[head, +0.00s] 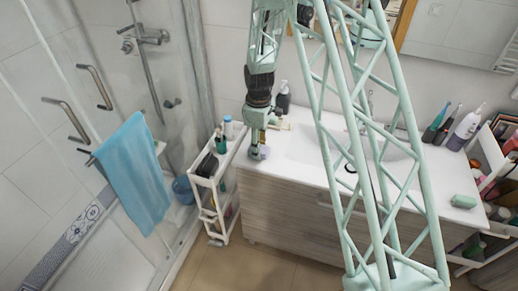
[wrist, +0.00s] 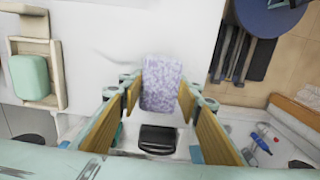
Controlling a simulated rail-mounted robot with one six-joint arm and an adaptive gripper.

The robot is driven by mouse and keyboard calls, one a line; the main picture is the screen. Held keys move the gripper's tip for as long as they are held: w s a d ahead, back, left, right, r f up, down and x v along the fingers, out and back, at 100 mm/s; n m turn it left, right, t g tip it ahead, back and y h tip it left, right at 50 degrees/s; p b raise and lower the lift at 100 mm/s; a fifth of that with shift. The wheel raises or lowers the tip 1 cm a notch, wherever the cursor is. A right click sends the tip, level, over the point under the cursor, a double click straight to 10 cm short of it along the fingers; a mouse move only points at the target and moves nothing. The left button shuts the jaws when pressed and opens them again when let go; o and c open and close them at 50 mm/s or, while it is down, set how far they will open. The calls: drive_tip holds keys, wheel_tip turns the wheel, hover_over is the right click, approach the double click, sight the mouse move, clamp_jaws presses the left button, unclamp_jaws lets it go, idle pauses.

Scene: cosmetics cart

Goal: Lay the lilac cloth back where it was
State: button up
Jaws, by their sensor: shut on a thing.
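The lilac cloth (wrist: 162,82) is a small, speckled, folded-looking block in the wrist view. It sits between the yellow-padded fingers of my gripper (wrist: 160,97), which is shut on it. In the head view a bit of the lilac cloth (head: 265,153) shows at the tip of my gripper (head: 256,151), by the left end of the white countertop (head: 300,150). I cannot tell whether the cloth touches a surface. The white cart (head: 203,182) stands just left of the counter, with bottles and a black item (wrist: 158,139) on it.
A green soap (wrist: 30,77) lies in a wooden dish on the counter. A dark bottle (head: 283,100) stands behind my gripper. A blue towel (head: 135,172) hangs at the shower and a blue bucket (head: 183,190) is beyond the cart. The counter's front left is clear.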

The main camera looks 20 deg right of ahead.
drive_tip(key=shift+f, duration=0.15)
drive_tip(key=o, duration=0.8)
drive_tip(key=shift+r, duration=6.2)
